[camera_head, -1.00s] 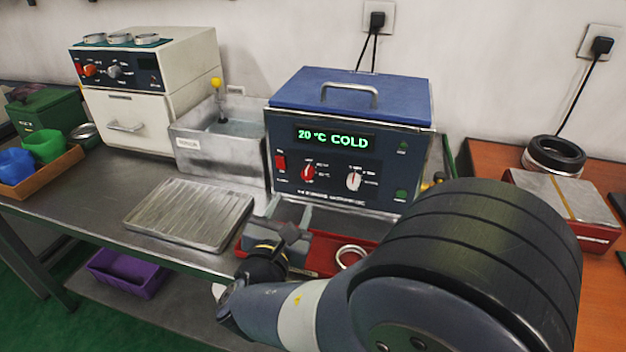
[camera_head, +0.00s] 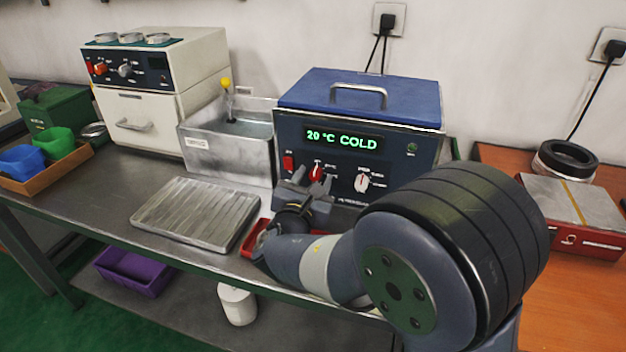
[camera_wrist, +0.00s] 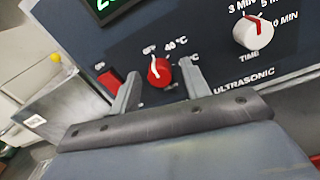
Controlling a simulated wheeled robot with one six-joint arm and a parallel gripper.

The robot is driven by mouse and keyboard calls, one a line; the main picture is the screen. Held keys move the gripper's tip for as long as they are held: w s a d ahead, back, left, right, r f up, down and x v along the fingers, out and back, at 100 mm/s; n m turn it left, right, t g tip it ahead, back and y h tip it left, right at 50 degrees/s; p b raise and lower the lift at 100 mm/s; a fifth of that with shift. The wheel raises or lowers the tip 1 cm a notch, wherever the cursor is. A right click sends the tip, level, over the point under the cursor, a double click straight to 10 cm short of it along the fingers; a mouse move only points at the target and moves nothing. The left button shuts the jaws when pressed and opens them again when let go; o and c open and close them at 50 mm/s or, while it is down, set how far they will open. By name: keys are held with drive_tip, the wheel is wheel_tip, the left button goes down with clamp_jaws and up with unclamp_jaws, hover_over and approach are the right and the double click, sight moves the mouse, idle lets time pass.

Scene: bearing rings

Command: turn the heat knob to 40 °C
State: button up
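The ultrasonic bath (camera_head: 358,130) is a dark blue box with a blue lid, and its green display reads "20 °C COLD". The red heat knob (camera_wrist: 159,72) is on its front panel, with its white pointer toward the upper left, near the OFF label and left of the 40 °C mark. The knob also shows in the head view (camera_head: 316,172). My gripper (camera_wrist: 157,85) is open, with one finger on each side of the knob. A gap shows between the knob and each finger. I cannot tell how far the fingertips are from the panel.
A white time knob (camera_wrist: 253,31) is right of the heat knob, and a red switch (camera_head: 288,163) is left of it. A ribbed metal tray (camera_head: 195,213) lies on the bench to the left. A metal basin (camera_head: 228,150) stands beside the bath.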

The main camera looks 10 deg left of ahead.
drive_tip(key=c, duration=0.9)
drive_tip(key=shift+f+m+b, duration=0.15)
drive_tip(key=shift+m+b, duration=0.15)
drive_tip(key=shift+b, duration=0.35)
drive_tip(key=m+b, duration=0.1)
drive_tip(key=b, duration=0.2)
drive_tip(key=shift+f+m, duration=0.2)
drive_tip(key=shift+m, duration=0.2)
drive_tip(key=m+b, duration=0.2)
drive_tip(key=b, duration=0.2)
drive_tip(key=shift+f+m+b, duration=0.1)
drive_tip(key=shift+m+b, duration=0.3)
drive_tip(key=m+b, duration=0.4)
drive_tip(key=b, duration=0.3)
drive_tip(key=shift+m, duration=0.4)
drive_tip(key=shift+r+m+b, duration=0.3)
drive_tip(key=shift+m+b, duration=0.5)
drive_tip(key=shift+b, duration=0.1)
